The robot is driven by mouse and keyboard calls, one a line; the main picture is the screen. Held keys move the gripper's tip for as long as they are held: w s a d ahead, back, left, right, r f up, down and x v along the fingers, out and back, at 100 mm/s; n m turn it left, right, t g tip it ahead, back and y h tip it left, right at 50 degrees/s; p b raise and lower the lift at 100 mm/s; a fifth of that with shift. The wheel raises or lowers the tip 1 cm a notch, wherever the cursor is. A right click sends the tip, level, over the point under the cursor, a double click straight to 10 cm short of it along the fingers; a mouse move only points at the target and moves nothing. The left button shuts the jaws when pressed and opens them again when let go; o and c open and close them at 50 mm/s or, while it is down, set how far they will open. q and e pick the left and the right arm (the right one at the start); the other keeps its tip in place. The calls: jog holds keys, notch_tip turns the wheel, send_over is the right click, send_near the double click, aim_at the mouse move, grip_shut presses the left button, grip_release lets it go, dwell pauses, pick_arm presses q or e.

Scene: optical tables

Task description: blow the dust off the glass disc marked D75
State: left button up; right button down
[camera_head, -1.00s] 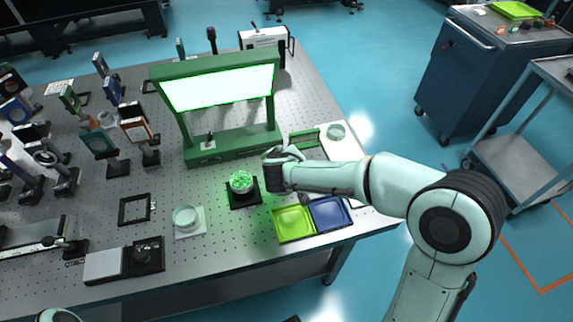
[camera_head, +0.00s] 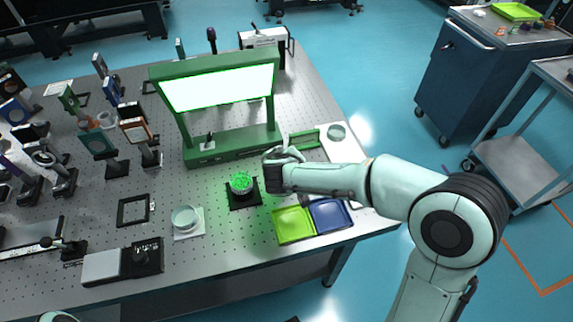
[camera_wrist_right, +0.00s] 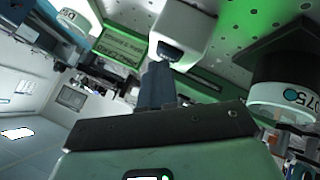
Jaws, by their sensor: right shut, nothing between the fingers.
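The glass disc marked D75 (camera_head: 241,183) is round and lit green, with a speckled top. It sits on a black square base (camera_head: 244,201) on the perforated table. In the right wrist view a pale round mount with a partly cut-off label ending in 75 (camera_wrist_right: 285,97) stands at the right. My right gripper (camera_head: 277,156) is just right of the disc and apart from it. Its dark fingers (camera_wrist_right: 158,86) look closed together in the wrist view, with nothing held. My left gripper is out of view.
A green lamp frame (camera_head: 232,142) stands behind the disc. A clear dish (camera_head: 185,217) lies to the left on a white square. Yellow-green (camera_head: 293,224) and blue (camera_head: 330,214) trays lie in front of my right arm. Several optic mounts crowd the left.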

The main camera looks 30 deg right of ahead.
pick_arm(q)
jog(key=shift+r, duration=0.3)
pick_arm(e)
jog(key=shift+r, duration=0.8)
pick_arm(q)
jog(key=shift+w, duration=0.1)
pick_arm(e)
jog(key=shift+r, duration=0.1)
